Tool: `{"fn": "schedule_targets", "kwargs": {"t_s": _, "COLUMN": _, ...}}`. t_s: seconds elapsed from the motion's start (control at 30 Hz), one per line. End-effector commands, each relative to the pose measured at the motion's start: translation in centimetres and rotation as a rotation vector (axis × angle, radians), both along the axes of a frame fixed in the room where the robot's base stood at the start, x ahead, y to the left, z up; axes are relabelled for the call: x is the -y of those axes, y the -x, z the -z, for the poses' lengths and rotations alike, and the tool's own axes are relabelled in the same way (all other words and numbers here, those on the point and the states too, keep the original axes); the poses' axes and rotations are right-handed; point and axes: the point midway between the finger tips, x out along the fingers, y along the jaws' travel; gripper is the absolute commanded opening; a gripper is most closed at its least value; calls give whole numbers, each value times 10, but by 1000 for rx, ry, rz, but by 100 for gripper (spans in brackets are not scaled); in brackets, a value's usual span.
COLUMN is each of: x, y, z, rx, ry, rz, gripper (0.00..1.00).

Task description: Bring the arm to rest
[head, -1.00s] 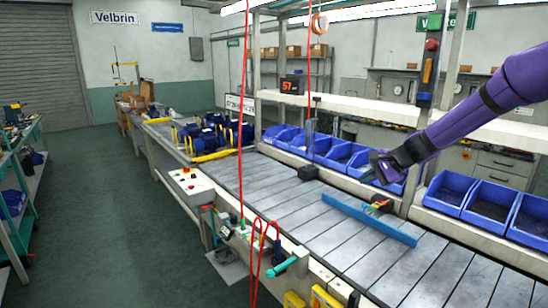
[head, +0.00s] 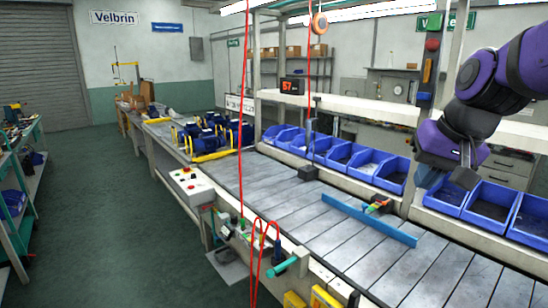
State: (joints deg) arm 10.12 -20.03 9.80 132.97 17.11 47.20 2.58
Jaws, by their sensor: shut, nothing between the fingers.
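My arm (head: 490,88) comes in from the right edge of the head view, purple with black joints, and is bent. My gripper (head: 445,178) hangs in front of the blue bins on the right, above the conveyor. It is shut, with nothing seen in it. It hides part of the bins behind it.
The slatted conveyor (head: 285,205) runs below, with a blue bar (head: 370,219) across it. A small multicoloured item (head: 378,204) lies against the bar. Blue bins (head: 490,204) line the far side. Blue pumps (head: 238,132) stand at the far left end. Red cords (head: 240,90) hang down.

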Motion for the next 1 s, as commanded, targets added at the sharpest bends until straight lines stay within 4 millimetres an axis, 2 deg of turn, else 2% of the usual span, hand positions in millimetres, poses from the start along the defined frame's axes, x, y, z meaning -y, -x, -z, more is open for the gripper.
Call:
{"fn": "schedule_targets", "kwargs": {"t_s": 0.03, "x": 2, "y": 17, "z": -4, "rx": 17, "ry": 28, "rz": -19, "gripper": 0}}
{"fn": "schedule_targets", "kwargs": {"t_s": 0.2, "x": 15, "y": 68, "z": -9, "rx": 58, "ry": 118, "rz": -77, "gripper": 0}}
{"fn": "schedule_targets", "kwargs": {"t_s": 0.43, "x": 33, "y": 122, "z": -6, "rx": 102, "ry": 206, "rz": -137, "gripper": 0}}
{"fn": "schedule_targets", "kwargs": {"t_s": 0.63, "x": 41, "y": 140, "z": -2, "rx": 116, "ry": 237, "rz": -159, "gripper": 0}}
{"fn": "schedule_targets", "kwargs": {"t_s": 1.0, "x": 41, "y": 141, "z": -2, "rx": 117, "ry": 240, "rz": -161, "gripper": 0}}
